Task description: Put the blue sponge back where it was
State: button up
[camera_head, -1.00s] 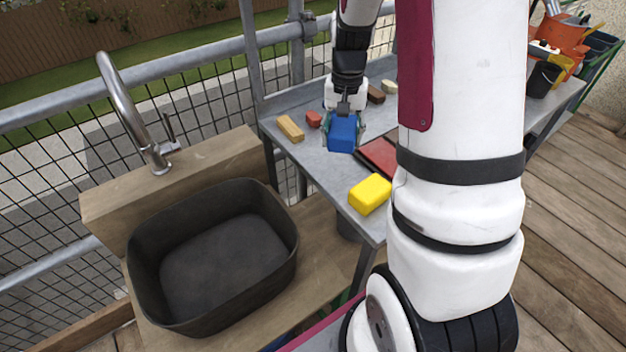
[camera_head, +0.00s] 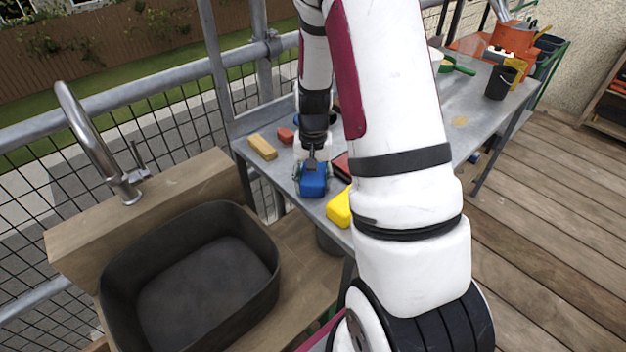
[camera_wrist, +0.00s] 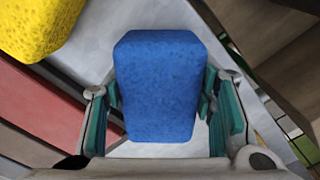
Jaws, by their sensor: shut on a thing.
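The blue sponge (camera_head: 314,180) is between the fingers of my gripper (camera_head: 312,176), over the grey metal table near its front edge. In the wrist view the sponge (camera_wrist: 158,88) sits upright between the green-padded fingers (camera_wrist: 163,105), which are shut on its sides. I cannot tell whether its underside touches the table. A yellow sponge (camera_head: 339,208) lies on the table just right of and nearer than the blue one. It also shows at the upper left of the wrist view (camera_wrist: 36,22).
A dark red flat thing (camera_wrist: 38,102) lies beside the blue sponge, mostly hidden by my arm in the head view. A tan block (camera_head: 262,146) and a small red piece (camera_head: 286,135) lie farther back. A dark basin (camera_head: 195,275) stands at the left on a wooden counter.

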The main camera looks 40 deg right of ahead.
aim_at(312, 174)
jog(key=shift+f, duration=0.15)
jog(key=o, duration=1.6)
jog(key=shift+c, duration=0.2)
notch_tip(312, 174, up, 12)
jog(key=shift+p, duration=0.35)
jog(key=s+a+r+n+t, duration=0.1)
jog(key=s+a+r+n, duration=0.1)
jog(key=s+a+r, duration=0.3)
jog(key=s+a+r+n+t, duration=0.1)
jog(key=s+a+r+n, duration=0.15)
jog(key=a+r, duration=0.5)
jog(key=s+a+r+n, duration=0.1)
jog(key=s+a+n, duration=0.1)
jog(key=s, duration=0.5)
jog(key=s+a+r+n+t, duration=0.1)
jog(key=s+a+r+n, duration=0.1)
jog(key=s+a, duration=0.2)
jog(key=s, duration=0.3)
jog(key=shift+s+a, duration=0.15)
jog(key=shift+a, duration=0.15)
